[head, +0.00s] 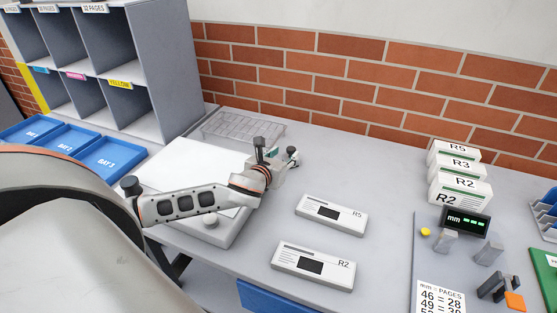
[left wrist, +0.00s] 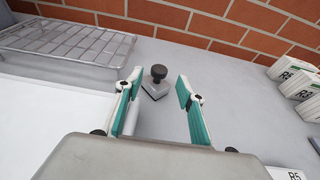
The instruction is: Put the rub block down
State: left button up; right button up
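The rub block (left wrist: 155,91), a small grey block with a black knob on top, stands upright on the grey table. In the left wrist view it lies just beyond and between the fingertips of my left gripper (left wrist: 157,93), apart from both fingers. The gripper is open with nothing between its teal pads. In the head view the left gripper (head: 270,157) is low over the table, and the block's black knob (head: 292,151) shows just right of it. My right gripper is not in view.
A wire rack (left wrist: 70,42) is behind the white sheet (head: 190,172) on its board. Labelled boxes R5 (head: 331,215) and R2 (head: 312,267) lie in front. More boxes (head: 460,190) stand at right. The table behind the block is clear up to the brick wall.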

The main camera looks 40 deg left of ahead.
pick_arm(q)
jog(key=v, duration=0.5)
dwell(0.6)
